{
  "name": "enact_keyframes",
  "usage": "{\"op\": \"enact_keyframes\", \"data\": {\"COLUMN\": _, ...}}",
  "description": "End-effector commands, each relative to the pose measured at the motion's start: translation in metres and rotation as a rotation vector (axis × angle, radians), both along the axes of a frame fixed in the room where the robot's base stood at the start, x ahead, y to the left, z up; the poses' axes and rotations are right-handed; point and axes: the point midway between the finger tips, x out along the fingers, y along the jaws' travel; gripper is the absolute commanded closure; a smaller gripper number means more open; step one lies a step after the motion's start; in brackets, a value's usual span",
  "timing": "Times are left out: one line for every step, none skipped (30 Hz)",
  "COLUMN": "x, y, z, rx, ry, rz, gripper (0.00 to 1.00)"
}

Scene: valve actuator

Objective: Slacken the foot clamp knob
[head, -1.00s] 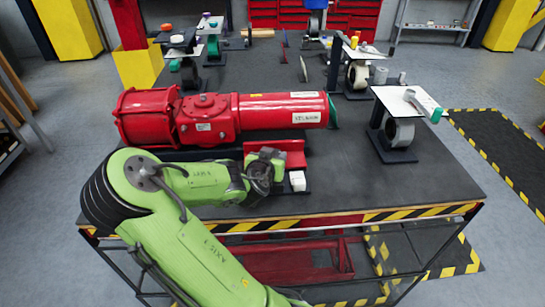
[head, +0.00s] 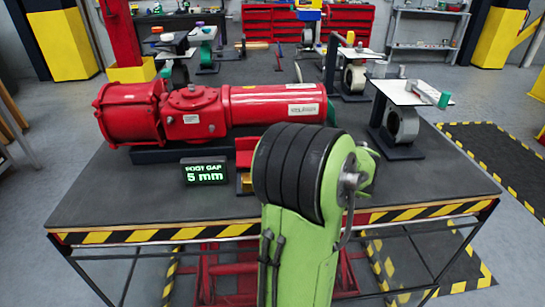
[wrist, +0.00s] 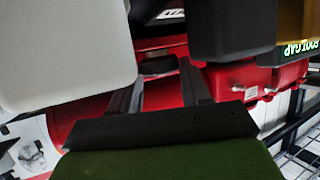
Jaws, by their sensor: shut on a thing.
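The red actuator (head: 205,110) lies along the bench, with a red bracket (head: 250,152) at its front. A display (head: 205,171) in front reads "FOOT GAP 5 mm". In the head view my green arm hides my gripper and the clamp knob. In the wrist view two dark fingers of my gripper (wrist: 160,82) reach up from its black base. A dark rounded piece (wrist: 157,66), apparently the knob, sits between the fingertips, and they are shut on it. The exact contact is in shadow.
In the wrist view a large white block (wrist: 65,50) is close on the left and a black block (wrist: 232,28) close on the right. The bench front edge (head: 150,236) is striped. A small stand with a roll (head: 400,125) stands at right.

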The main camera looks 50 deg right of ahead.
Motion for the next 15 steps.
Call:
{"op": "enact_keyframes", "data": {"x": -0.0019, "y": -0.0017, "z": -0.0039, "rx": 0.007, "ry": 0.009, "rz": 0.017, "gripper": 0.84}}
{"op": "enact_keyframes", "data": {"x": -0.0020, "y": -0.0021, "z": -0.0038, "rx": 0.007, "ry": 0.010, "rz": 0.030, "gripper": 0.84}}
{"op": "enact_keyframes", "data": {"x": -0.0018, "y": -0.0021, "z": -0.0039, "rx": 0.007, "ry": 0.010, "rz": 0.046, "gripper": 0.84}}
{"op": "enact_keyframes", "data": {"x": -0.0020, "y": -0.0022, "z": -0.0041, "rx": 0.008, "ry": 0.010, "rz": 0.056, "gripper": 0.84}}
{"op": "enact_keyframes", "data": {"x": -0.0017, "y": -0.0020, "z": -0.0038, "rx": 0.008, "ry": 0.010, "rz": 0.067, "gripper": 0.84}}
{"op": "enact_keyframes", "data": {"x": -0.0017, "y": -0.0022, "z": -0.0038, "rx": 0.008, "ry": 0.010, "rz": 0.077, "gripper": 0.84}}
{"op": "enact_keyframes", "data": {"x": -0.0016, "y": -0.0021, "z": -0.0039, "rx": 0.009, "ry": 0.010, "rz": 0.085, "gripper": 0.84}}
{"op": "enact_keyframes", "data": {"x": -0.0015, "y": -0.0022, "z": -0.0041, "rx": 0.010, "ry": 0.010, "rz": 0.091, "gripper": 0.84}}
{"op": "enact_keyframes", "data": {"x": -0.0015, "y": -0.0022, "z": -0.0043, "rx": 0.010, "ry": 0.011, "rz": 0.097, "gripper": 0.84}}
{"op": "enact_keyframes", "data": {"x": -0.0014, "y": -0.0021, "z": -0.0044, "rx": 0.010, "ry": 0.011, "rz": 0.103, "gripper": 0.84}}
{"op": "enact_keyframes", "data": {"x": -0.0013, "y": -0.0020, "z": -0.0043, "rx": 0.011, "ry": 0.011, "rz": 0.106, "gripper": 0.84}}
{"op": "enact_keyframes", "data": {"x": -0.0012, "y": -0.0019, "z": -0.0043, "rx": 0.011, "ry": 0.011, "rz": 0.110, "gripper": 0.84}}
{"op": "enact_keyframes", "data": {"x": -0.0012, "y": -0.0019, "z": -0.0044, "rx": 0.011, "ry": 0.011, "rz": 0.111, "gripper": 0.84}}
{"op": "enact_keyframes", "data": {"x": -0.0013, "y": -0.0019, "z": -0.0045, "rx": 0.011, "ry": 0.011, "rz": 0.113, "gripper": 0.84}}
{"op": "enact_keyframes", "data": {"x": -0.0013, "y": -0.0018, "z": -0.0046, "rx": 0.012, "ry": 0.012, "rz": 0.113, "gripper": 0.84}}
